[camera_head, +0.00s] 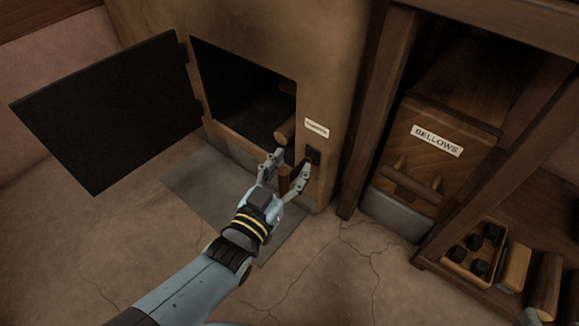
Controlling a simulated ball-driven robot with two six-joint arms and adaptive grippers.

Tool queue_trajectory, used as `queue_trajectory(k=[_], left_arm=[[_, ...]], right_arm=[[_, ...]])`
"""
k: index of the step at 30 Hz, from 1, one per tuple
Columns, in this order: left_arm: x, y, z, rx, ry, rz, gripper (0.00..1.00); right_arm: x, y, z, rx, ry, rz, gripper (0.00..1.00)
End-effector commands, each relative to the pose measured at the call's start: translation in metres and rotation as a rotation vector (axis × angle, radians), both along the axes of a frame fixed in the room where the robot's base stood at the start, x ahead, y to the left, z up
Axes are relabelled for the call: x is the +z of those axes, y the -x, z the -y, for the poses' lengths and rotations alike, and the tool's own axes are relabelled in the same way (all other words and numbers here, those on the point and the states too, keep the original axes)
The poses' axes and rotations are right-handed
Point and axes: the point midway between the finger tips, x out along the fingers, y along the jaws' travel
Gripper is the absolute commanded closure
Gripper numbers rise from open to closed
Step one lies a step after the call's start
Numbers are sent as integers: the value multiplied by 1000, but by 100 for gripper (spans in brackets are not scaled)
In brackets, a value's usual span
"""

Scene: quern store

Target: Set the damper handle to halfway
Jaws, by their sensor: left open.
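A short wooden handle (285,131) sticks out at the lower right corner of the stove opening, below and left of a small white label (317,128) whose lettering is too small to read. It looks like the damper handle; its exact setting cannot be told. A dark plate (314,155) is on the stove front below the label. My left gripper (288,163) is open in front of the stove, its fingertips just below the handle. An orange-brown piece shows between the fingers, and I cannot tell what it is.
The black stove door (105,112) stands wide open at left. A grey floor plate (205,190) lies before the stove. At right, a wooden bay holds the bellows (415,165). A wooden tray (456,254) of several dark lumps stands at lower right. Cracked floor nearby is clear.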

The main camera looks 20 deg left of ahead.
Motion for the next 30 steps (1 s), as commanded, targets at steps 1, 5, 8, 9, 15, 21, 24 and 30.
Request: queue_trajectory(k=[1, 5, 8, 9, 15, 21, 24, 30], left_arm=[[0, 0, 0, 0, 0, 1, 54], [0, 1, -1, 0, -1, 1, 54], [0, 10, -2, 0, 0, -1, 54], [0, 17, -3, 0, 0, -1, 54], [-1, 60, -9, 0, 0, -3, 54], [0, 99, -15, -1, 0, -1, 54], [0, 111, -17, -1, 0, -2, 54], [0, 119, -18, -1, 0, 1, 54]], right_arm=[[1, -1, 0, 0, 0, 2, 54], [2, -2, 0, -3, -1, 7, 54], [2, -1, 0, -2, -2, 5, 54], [1, -1, 0, -2, -1, 5, 54], [1, -1, 0, -1, -1, 3, 54], [1, -1, 0, -1, -1, 3, 54], [1, -1, 0, -1, -1, 3, 54], [1, -1, 0, -1, -1, 2, 54]])
